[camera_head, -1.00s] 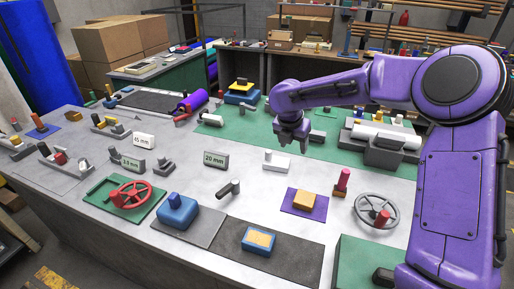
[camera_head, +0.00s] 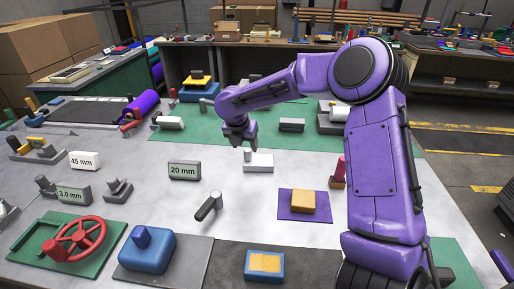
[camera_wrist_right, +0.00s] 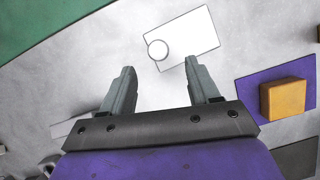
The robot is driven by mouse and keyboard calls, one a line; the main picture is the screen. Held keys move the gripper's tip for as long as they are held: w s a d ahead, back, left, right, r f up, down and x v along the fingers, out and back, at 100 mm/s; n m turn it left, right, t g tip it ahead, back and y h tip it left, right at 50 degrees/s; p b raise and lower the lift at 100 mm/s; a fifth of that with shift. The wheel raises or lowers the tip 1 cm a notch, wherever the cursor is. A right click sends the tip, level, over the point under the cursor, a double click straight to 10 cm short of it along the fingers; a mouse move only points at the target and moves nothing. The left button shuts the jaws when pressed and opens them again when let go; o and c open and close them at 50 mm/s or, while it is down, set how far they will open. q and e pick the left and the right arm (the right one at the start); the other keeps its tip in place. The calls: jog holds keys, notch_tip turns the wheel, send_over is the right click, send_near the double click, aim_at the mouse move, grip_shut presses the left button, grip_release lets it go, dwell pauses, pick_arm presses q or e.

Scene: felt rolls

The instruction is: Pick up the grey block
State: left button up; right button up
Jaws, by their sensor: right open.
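My right gripper (camera_head: 240,142) is open and empty, pointing down above the table. A pale block with a round peg (camera_head: 258,162) lies just below and to its right in the head view. In the right wrist view the same pale block (camera_wrist_right: 192,40) lies just beyond the open fingertips (camera_wrist_right: 160,66), its peg near the gap between them. A darker grey block (camera_head: 291,125) sits on the green mat behind. I cannot tell for sure which one is the task's grey block. My left gripper is not in view.
A yellow block on a purple mat (camera_head: 285,213) is at the right. A blue block (camera_head: 146,252) and red handwheel (camera_head: 84,236) are in front. Bare table surrounds the pale block.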

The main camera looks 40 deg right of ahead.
aim_at(247, 149)
jog(key=p+x, duration=0.1)
jog(key=x, duration=0.5)
jog(key=shift+w+d, duration=0.15)
jog(key=shift+d, duration=0.05)
jog(key=shift+w+d+f, duration=0.1)
jog(key=shift+f, duration=0.15)
jog(key=c, duration=0.6)
jog(key=shift+r, duration=0.1)
grip_shut()
jog(key=shift+w+r, duration=0.1)
jog(key=shift+r, duration=0.5)
jog(key=s+a+r+p, duration=0.3)
jog(key=s+a+r, duration=0.6)
jog(key=r, duration=0.3)
jog(key=shift+s+a, duration=0.35)
jog(key=shift+s, duration=0.25)
